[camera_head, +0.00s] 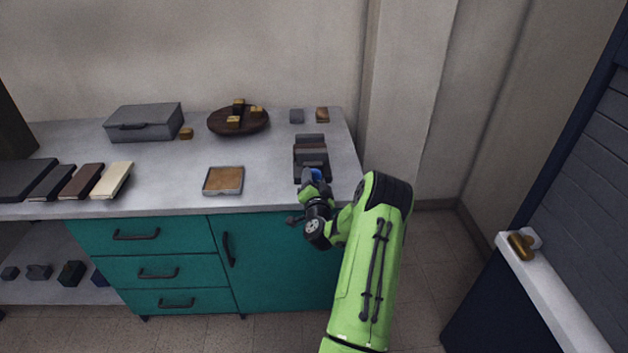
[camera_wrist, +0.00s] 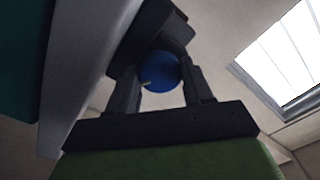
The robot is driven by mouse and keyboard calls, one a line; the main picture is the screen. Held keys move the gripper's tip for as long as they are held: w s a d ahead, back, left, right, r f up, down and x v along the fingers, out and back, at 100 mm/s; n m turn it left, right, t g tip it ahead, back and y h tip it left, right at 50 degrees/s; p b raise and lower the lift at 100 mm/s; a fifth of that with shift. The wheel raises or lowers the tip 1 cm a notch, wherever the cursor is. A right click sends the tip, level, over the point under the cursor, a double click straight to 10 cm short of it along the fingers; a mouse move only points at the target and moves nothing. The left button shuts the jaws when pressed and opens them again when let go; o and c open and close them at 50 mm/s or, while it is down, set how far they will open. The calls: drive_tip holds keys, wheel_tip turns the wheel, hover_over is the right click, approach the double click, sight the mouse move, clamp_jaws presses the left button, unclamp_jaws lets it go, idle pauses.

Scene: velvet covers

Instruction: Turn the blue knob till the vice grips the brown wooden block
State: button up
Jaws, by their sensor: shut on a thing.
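The dark grey vice (camera_head: 310,143) stands near the right end of the grey worktop, and its body also shows in the wrist view (camera_wrist: 150,22). The brown wooden block (camera_head: 313,149) seems to be the brown strip between its jaws; I cannot tell whether the jaws touch it. The blue knob (camera_head: 316,175) is on the vice's front end, and it fills the space between my fingers in the wrist view (camera_wrist: 160,72). My gripper (camera_head: 312,180) is shut on the knob, one finger on each side.
A grey-rimmed tray (camera_head: 240,190) lies left of the vice. A brown round dish (camera_head: 248,130) with several yellowish blocks and a grey case (camera_head: 145,123) stand farther back. Teal drawers (camera_head: 150,272) are below.

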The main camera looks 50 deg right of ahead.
drive_tip(key=m+p, duration=0.1)
drive_tip(key=m, duration=0.6)
idle(0.5)
drive_tip(key=o, duration=1)
drive_tip(key=shift+o, duration=0.2)
